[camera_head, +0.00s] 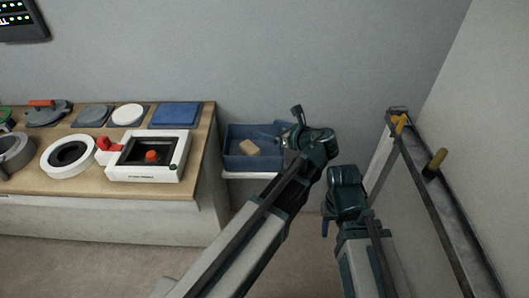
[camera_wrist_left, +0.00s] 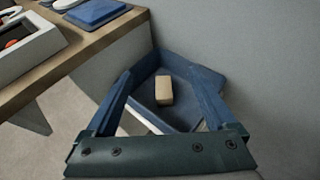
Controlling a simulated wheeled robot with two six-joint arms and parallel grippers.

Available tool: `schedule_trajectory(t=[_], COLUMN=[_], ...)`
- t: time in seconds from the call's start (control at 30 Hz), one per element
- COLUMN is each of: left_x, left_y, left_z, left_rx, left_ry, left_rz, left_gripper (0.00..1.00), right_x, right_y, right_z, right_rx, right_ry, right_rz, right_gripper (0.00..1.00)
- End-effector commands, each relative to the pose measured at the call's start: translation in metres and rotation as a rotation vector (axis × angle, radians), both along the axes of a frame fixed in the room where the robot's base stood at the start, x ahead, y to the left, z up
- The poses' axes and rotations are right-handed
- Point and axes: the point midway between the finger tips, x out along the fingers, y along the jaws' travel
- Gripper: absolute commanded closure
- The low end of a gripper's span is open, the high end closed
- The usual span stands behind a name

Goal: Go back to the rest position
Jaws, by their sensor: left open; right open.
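My left gripper (camera_head: 281,130) is over the right part of a blue bin (camera_head: 232,160). In the left wrist view its two fingers (camera_wrist_left: 160,82) are spread apart with nothing gripped between them. A tan block (camera_head: 249,147) lies inside the bin; it also shows in the left wrist view (camera_wrist_left: 164,90), beyond the open fingers. My right gripper (camera_head: 327,226) points downward at the right of the head view, clear of the bin, and I see nothing in it. Its fingers are mostly hidden by its own wrist.
A wooden-topped counter (camera_head: 205,150) at left bears a white box with a red knob (camera_head: 152,157), a white ring (camera_head: 69,155) and blue pads (camera_head: 176,114). The back wall is close behind the bin.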

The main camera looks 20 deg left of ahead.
Motion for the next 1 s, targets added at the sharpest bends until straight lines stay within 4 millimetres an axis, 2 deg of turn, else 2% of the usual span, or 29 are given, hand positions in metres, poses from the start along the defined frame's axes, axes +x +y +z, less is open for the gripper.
schedule_trajectory(t=[0.7, 0.77, 0.87, 1.0], left_x=[-0.004, -0.010, -0.027, -0.063], left_y=[0.002, 0.007, 0.018, 0.027], left_z=[-0.001, -0.008, -0.031, -0.073], left_rx=[-0.025, -0.083, -0.269, -0.623], left_ry=[-0.012, -0.040, -0.130, -0.311], left_rz=[0.016, 0.052, 0.181, 0.495], left_gripper=[0.10, 0.10, 0.10, 0.10], right_x=[0.000, 0.000, 0.000, 0.000], right_y=[0.000, 0.000, 0.000, 0.000], right_z=[0.002, 0.002, 0.002, 0.002], right_rx=[0.000, 0.000, 0.000, 0.000], right_ry=[0.000, 0.000, 0.000, 0.000], right_rz=[0.000, 0.000, 0.000, 0.000], right_gripper=[0.50, 0.50, 0.50, 0.50])
